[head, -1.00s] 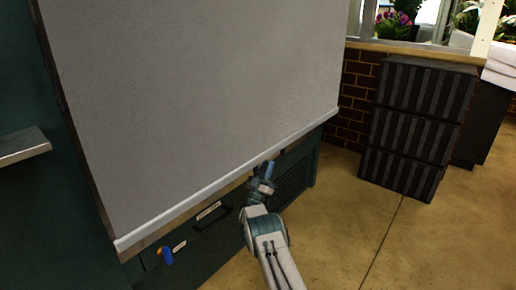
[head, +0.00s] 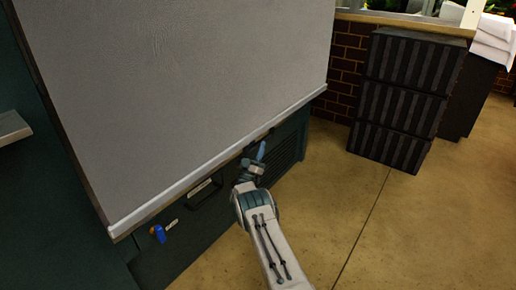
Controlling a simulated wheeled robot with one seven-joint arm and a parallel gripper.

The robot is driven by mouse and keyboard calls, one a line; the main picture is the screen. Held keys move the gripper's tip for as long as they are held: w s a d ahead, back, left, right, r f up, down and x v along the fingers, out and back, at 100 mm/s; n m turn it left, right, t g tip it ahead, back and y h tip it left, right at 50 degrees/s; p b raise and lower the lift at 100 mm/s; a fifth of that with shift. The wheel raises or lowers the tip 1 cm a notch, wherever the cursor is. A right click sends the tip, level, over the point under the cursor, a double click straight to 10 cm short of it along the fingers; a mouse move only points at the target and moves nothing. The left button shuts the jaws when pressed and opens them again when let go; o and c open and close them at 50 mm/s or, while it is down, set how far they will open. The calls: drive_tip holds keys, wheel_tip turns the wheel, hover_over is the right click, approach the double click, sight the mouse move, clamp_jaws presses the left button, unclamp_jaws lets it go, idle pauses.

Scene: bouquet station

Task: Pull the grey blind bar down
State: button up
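The grey blind (head: 190,80) hangs down over the front of a dark green cabinet (head: 225,222). Its pale grey bar (head: 190,178) runs along the blind's lower edge, slanting up from lower left to upper right. My gripper (head: 257,148) is at the bar's lower edge, right of the bar's middle. The fingers are small and partly hidden, so I cannot tell whether they are open or shut, or whether they touch the bar.
Below the bar the cabinet has a dark handle (head: 206,193), a white label and a blue-and-orange knob (head: 158,233). Black ribbed crates (head: 403,100) are stacked at the right by a brick wall (head: 349,60). The floor (head: 400,220) between is clear.

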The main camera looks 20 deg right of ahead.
drive_tip(key=p+v, duration=0.3)
drive_tip(key=v, duration=1)
drive_tip(key=shift+s+f, duration=0.2)
drive_tip(key=shift+f, duration=0.1)
drive_tip(key=shift+a, duration=0.1)
